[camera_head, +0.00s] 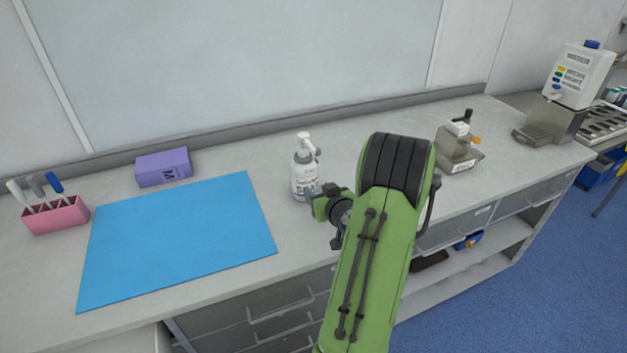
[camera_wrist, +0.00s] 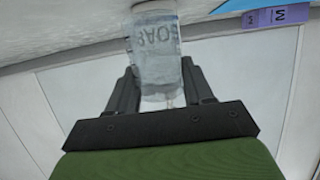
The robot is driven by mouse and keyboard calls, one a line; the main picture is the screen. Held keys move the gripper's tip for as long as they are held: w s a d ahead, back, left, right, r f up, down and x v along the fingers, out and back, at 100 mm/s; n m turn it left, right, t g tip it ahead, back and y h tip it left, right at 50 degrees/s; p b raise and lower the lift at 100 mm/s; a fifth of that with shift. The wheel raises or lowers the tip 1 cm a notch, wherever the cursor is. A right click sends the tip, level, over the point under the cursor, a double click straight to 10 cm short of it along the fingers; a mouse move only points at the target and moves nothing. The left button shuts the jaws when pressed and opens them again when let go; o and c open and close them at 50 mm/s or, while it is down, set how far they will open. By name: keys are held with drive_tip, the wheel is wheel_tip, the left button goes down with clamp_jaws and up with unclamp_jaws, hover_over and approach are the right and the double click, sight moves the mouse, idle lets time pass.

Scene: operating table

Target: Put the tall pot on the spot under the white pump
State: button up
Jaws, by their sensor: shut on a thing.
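A white and grey soap bottle (camera_head: 304,178) with a white pump head (camera_head: 307,142) stands upright at the middle of the counter in the head view. In the wrist view the clear-looking bottle, lettered SOAP (camera_wrist: 158,45), is between the two dark fingers of my gripper (camera_wrist: 158,66), which are shut on it. In the head view my gripper (camera_head: 322,204) reaches the bottle from the front right, its fingertips mostly hidden. A white canister (camera_head: 580,75) with a blue cap and small spout sits over a grey base with a tray (camera_head: 537,134) at the far right.
A small grey device (camera_head: 458,148) with a black handle stands right of my arm. A blue mat (camera_head: 180,240), a purple box (camera_head: 163,167) and a pink holder (camera_head: 56,216) with pens lie left. Bare counter shows between the device and the tray. A wall backs the counter.

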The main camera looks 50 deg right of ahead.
sight(317, 187)
drive_tip(key=w+d, duration=0.1)
drive_tip(key=w, duration=0.1)
drive_tip(key=w+d+p, duration=0.1)
drive_tip(key=shift+w+d+f, duration=0.15)
drive_tip(key=shift+w+f, duration=0.05)
drive_tip(key=shift+w, duration=0.2)
wheel_tip(317, 187, down, 3)
drive_tip(key=shift+f+b, duration=0.1)
drive_tip(key=shift+b, duration=0.25)
drive_tip(key=o, duration=1.1)
drive_tip(key=shift+c, duration=0.2)
